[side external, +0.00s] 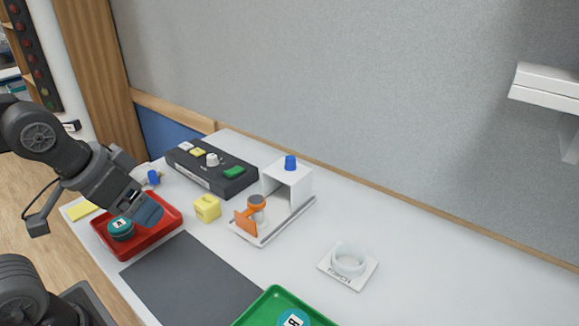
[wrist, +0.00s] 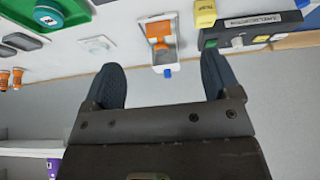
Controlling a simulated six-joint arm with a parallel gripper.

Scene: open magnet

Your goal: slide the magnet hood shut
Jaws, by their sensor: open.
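The magnet hood (side external: 290,183) is a white box-like cover with a blue knob (side external: 290,162) on top. It stands at the far right end of a pale rail base (side external: 275,227). An orange stand with a grey-topped round part (side external: 256,202) sits uncovered at the near left end. In the wrist view the orange part (wrist: 158,30) and blue knob (wrist: 167,73) show beyond the fingers. My gripper (wrist: 163,82) is open and empty, its fingers apart. In the side view my gripper (side external: 142,208) is above the red tray, left of the hood.
The red tray (side external: 168,228) holds a teal-topped round item (side external: 120,228). A yellow block (side external: 207,208) is left of the rail base. A dark control box (side external: 210,172) stands behind. A ring holder (side external: 348,262) and green tray (side external: 262,307) are to the right. A grey mat (side external: 190,280) lies in front.

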